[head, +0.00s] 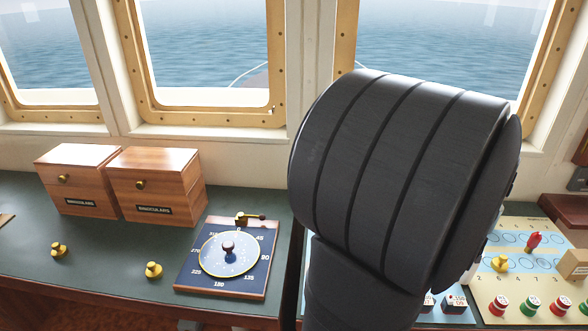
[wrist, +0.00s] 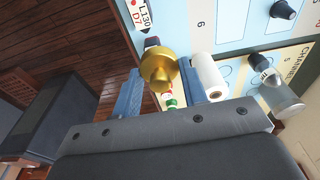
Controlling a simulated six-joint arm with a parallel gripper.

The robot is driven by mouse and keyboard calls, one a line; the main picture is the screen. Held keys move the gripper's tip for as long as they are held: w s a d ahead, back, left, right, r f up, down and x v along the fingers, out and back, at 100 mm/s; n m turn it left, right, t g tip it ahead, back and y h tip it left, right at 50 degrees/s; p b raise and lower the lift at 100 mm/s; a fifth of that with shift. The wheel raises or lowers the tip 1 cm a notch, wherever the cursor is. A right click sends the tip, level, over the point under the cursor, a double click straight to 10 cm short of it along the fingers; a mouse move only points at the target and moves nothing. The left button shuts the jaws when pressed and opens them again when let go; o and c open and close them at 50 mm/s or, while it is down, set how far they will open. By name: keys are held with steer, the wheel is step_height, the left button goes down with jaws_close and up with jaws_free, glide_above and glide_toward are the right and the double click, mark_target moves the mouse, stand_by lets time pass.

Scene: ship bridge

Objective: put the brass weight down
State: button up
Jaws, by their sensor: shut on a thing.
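My gripper (wrist: 160,82) shows in the wrist view as two blue fingers, shut on the brass weight (wrist: 158,68). The weight is round and golden and sits between the fingertips, over a light blue and cream chart board (wrist: 224,28). I cannot tell whether its underside touches anything. In the head view my dark arm hides the gripper and the held weight. Similar small brass pieces stand on the green counter at the left (head: 59,250) and nearer the middle (head: 153,270); another stands on the board at the right (head: 500,263).
Two wooden binoculars boxes (head: 76,180) (head: 155,187) and a compass-dial board (head: 228,258) stand left of my arm. Red and green pieces (head: 529,307) and a wooden block (head: 573,264) are at the right. A white cylinder (wrist: 208,76) is close beside the right finger; a clear cylinder (wrist: 282,96) is farther right.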

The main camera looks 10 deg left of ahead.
steer(key=w+a+r+n, duration=0.2)
steer(key=w+a+n, duration=0.2)
steer(key=w+a, duration=0.5)
steer(key=w+a+r+n, duration=0.3)
steer(key=w+a, duration=0.4)
steer(key=w, duration=0.4)
steer(key=w+a+r+n, duration=0.1)
steer(key=w+a+n, duration=0.2)
steer(key=a, duration=0.7)
steer(key=w+a+r+n+t+y, duration=0.1)
steer(key=w+a+n, duration=0.15)
steer(key=a, duration=0.65)
steer(key=w+a+r+n, duration=0.1)
steer(key=w+a+n, duration=0.2)
steer(key=a, duration=0.7)
steer(key=n+y, duration=0.1)
steer(key=n, duration=0.9)
glide_above(108, 238)
steer(key=shift+m, duration=0.25)
steer(key=f, duration=1.5)
steer(key=shift+s+d+f, duration=0.15)
steer(key=shift+d+f, duration=0.05)
steer(key=shift+f, duration=2)
